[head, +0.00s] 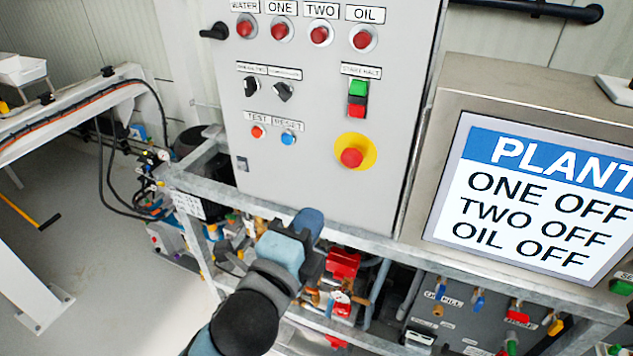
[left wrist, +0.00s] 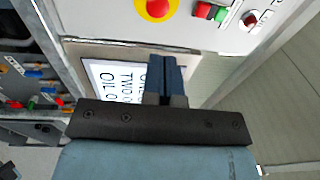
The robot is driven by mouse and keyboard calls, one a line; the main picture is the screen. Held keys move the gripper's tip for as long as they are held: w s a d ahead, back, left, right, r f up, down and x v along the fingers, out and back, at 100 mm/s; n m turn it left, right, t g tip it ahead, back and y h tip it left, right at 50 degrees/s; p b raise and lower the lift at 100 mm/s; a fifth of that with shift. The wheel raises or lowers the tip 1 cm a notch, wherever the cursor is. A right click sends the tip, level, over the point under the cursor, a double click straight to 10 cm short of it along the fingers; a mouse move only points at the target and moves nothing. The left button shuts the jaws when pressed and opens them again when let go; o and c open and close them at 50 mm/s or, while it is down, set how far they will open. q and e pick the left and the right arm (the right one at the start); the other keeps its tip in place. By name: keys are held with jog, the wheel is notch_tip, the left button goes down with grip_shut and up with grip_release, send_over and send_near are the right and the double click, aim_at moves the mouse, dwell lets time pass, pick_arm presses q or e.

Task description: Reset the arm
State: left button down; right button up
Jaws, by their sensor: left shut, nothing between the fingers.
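My left gripper (head: 309,220) is in front of the lower edge of the grey control cabinet (head: 320,185) in the head view. Its blue fingers are shut with nothing between them. In the left wrist view the fingers (left wrist: 165,78) are together, in front of part of the display screen (left wrist: 105,75). I cannot tell from these views whether the gripper touches anything. My left arm comes up from the bottom of the head view. My right gripper does not show.
The cabinet carries a red emergency button (head: 351,157) on yellow, a green and red switch (head: 357,98) and several red lamps. The screen (head: 540,200) reads ONE OFF, TWO OFF, OIL OFF. A metal frame rail (head: 480,263), pipes and valves lie below. Open floor (head: 90,230) is at left.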

pick_arm(q)
jog(key=s+a+f+n+g+y, duration=0.1)
jog(key=a+f+n+g, duration=0.3)
jog(key=f, duration=0.6)
jog(key=s+a+f+n+y, duration=0.1)
jog(key=a+f+n, duration=0.1)
jog(key=f+n, duration=0.6)
jog(key=s+a+f+n+g, duration=0.1)
jog(key=s+a+f+n, duration=0.2)
jog(key=f, duration=0.6)
jog(key=s+a+f+n+g+y+p, duration=0.1)
jog(key=s+a+f+n, duration=0.3)
jog(key=s+a+f, duration=0.2)
notch_tip(320, 180, down, 3)
jog(key=shift+s+a+f+g+y, duration=0.1)
jog(key=shift+s+a+g+y, duration=0.15)
jog(key=shift+s, duration=0.8)
